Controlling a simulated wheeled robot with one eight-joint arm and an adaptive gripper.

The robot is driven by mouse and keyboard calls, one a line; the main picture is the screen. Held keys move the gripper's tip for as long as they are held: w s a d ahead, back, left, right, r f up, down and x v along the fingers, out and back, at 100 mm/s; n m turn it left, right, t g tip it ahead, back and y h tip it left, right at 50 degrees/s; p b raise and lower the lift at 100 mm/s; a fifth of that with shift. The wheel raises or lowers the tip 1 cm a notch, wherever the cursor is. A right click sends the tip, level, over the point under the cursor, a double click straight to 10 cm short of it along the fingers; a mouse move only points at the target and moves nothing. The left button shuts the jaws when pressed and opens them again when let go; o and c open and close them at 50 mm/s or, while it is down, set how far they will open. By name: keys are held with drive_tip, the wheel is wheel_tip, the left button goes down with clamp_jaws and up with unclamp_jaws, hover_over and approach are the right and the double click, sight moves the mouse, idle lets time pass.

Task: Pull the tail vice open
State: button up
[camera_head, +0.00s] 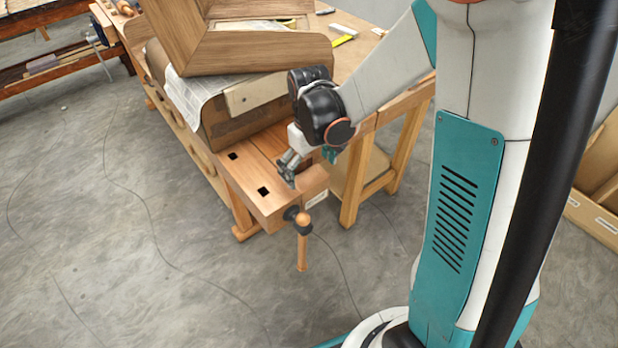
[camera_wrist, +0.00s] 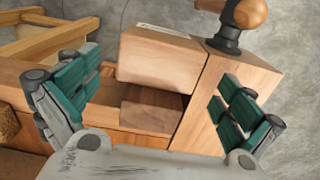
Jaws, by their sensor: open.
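The tail vice (camera_head: 312,183) is a wooden block at the near right corner of the bench. A label shows on its side, and a black screw collar (camera_head: 292,213) and wooden handle (camera_head: 302,250) stick out of its end, the handle hanging down. In the wrist view, the labelled vice block (camera_wrist: 160,60) meets an end piece (camera_wrist: 222,85), with the handle (camera_wrist: 240,14) beyond. My gripper (camera_head: 308,168) is over the vice, fingers spread. In the wrist view its teal fingers (camera_wrist: 160,95) lie either side of the wooden parts. Contact cannot be told.
The workbench (camera_head: 243,176) has square dog holes. A large bent wooden piece (camera_head: 250,52) with paper and a clamping block sits on it. A wooden trestle (camera_head: 360,180) stands right of the vice. Grey floor (camera_head: 180,270) before the bench is open, with thin cables.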

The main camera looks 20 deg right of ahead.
sight(316, 183)
drive_tip(key=shift+f, duration=1.1)
drive_tip(key=shift+s, duration=0.15)
drive_tip(key=c, duration=1.3)
drive_tip(key=shift+s+d+b, duration=0.15)
drive_tip(key=shift+s+d, duration=0.1)
drive_tip(key=shift+s, duration=0.4)
drive_tip(key=shift+s+d+b, duration=0.15)
drive_tip(key=shift+s+d, duration=0.05)
drive_tip(key=shift+s, duration=0.4)
drive_tip(key=o, duration=1.2)
drive_tip(key=shift+w, duration=0.1)
drive_tip(key=shift+o, duration=0.5)
drive_tip(key=shift+w+d+f, duration=0.1)
drive_tip(key=shift+w, duration=0.1)
drive_tip(key=shift+s, duration=0.1)
wheel_tip(316, 183, up, 12)
